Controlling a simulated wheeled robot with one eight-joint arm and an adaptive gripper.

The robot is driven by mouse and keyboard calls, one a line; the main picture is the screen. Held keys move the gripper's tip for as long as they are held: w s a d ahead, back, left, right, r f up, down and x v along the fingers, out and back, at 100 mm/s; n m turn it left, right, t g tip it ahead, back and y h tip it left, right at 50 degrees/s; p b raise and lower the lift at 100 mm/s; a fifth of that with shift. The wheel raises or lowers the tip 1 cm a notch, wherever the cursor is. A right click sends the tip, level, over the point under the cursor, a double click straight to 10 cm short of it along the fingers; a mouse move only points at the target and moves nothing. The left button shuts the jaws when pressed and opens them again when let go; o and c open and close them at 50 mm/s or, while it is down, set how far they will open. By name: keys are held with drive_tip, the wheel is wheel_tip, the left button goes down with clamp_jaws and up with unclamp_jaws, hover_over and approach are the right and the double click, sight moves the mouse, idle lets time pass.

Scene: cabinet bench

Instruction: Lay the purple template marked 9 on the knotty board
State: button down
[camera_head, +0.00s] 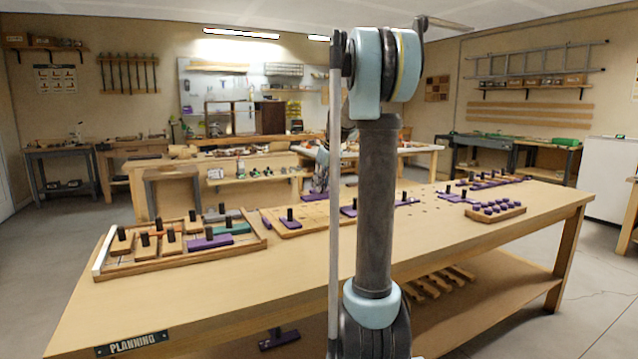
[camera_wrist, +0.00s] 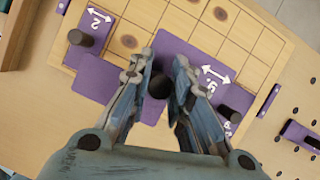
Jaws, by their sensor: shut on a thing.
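In the wrist view my gripper (camera_wrist: 162,62) is shut on the black knob (camera_wrist: 158,87) of a purple template (camera_wrist: 170,45). That template lies over or just above the knotty board (camera_wrist: 250,40), a pale wood panel with dark knots and a line grid; I cannot tell whether it touches. Its number is not clearly readable, as my fingers cover part of it. In the head view the board (camera_head: 310,222) is on the bench, partly hidden by my arm, and my gripper (camera_head: 320,182) is small behind the arm.
A purple template marked 2 (camera_wrist: 84,45) lies at the board's left, and another purple piece with a knob (camera_wrist: 235,105) at its right. A wooden tray (camera_head: 130,268) of knobbed blocks stands at the bench's left. A block with purple knobs (camera_head: 495,213) is at right.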

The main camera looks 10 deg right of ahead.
drive_tip(key=shift+f, duration=0.15)
drive_tip(key=shift+f, duration=3.5)
drive_tip(key=shift+f, duration=1.05)
idle(1.0)
drive_tip(key=c, duration=1)
unclamp_jaws()
drive_tip(key=shift+r, duration=4)
